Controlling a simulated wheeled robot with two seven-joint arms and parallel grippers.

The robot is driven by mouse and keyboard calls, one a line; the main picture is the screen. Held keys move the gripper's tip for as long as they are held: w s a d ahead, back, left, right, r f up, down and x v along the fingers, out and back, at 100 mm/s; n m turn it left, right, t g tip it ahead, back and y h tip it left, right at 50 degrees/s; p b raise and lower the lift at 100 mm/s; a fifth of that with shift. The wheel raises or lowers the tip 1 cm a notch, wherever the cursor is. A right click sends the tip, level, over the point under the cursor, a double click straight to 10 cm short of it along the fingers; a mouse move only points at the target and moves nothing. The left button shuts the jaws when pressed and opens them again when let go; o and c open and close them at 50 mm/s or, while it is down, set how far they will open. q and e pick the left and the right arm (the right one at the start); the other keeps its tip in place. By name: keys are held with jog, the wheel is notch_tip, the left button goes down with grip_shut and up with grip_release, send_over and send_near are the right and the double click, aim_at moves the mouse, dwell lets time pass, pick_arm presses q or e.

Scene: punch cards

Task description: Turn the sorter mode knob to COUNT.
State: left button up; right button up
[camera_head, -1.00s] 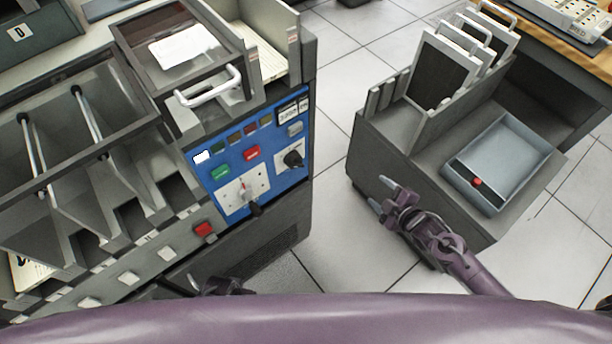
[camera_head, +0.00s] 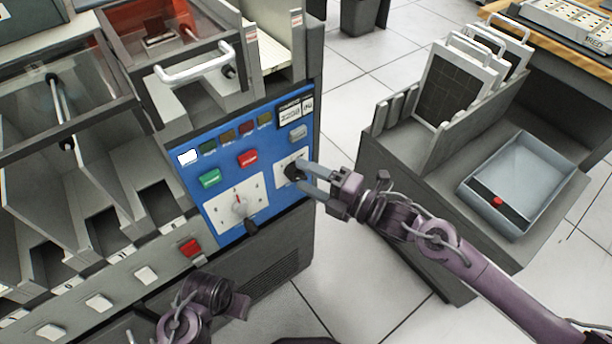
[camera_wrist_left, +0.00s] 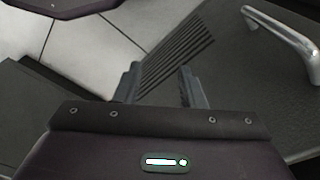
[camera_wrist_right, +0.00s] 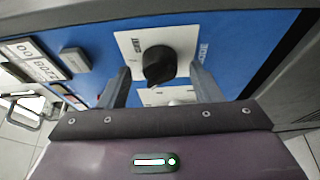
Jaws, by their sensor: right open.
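The blue sorter panel (camera_head: 225,175) carries a black knob (camera_head: 292,170) on a white plate at its right side. The knob also shows in the right wrist view (camera_wrist_right: 158,65); the plate's lettering is too small to read surely. My right gripper (camera_head: 308,178) is open, its fingers pointing at this knob. In the right wrist view the knob appears between the two fingers (camera_wrist_right: 165,88); I cannot tell whether they touch it. My left gripper (camera_wrist_left: 161,86) is open and empty, low in front of the sorter, over a dark vented surface.
A second, silver dial (camera_head: 240,206) on a larger white plate sits lower left, with green (camera_head: 209,178) and red (camera_head: 248,157) buttons above it. A dark cabinet with a grey tray (camera_head: 515,180) stands at right. Floor shows between sorter and cabinet.

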jog(key=shift+w+a, duration=0.25)
jog(key=shift+a, duration=0.1)
jog(key=c, duration=1)
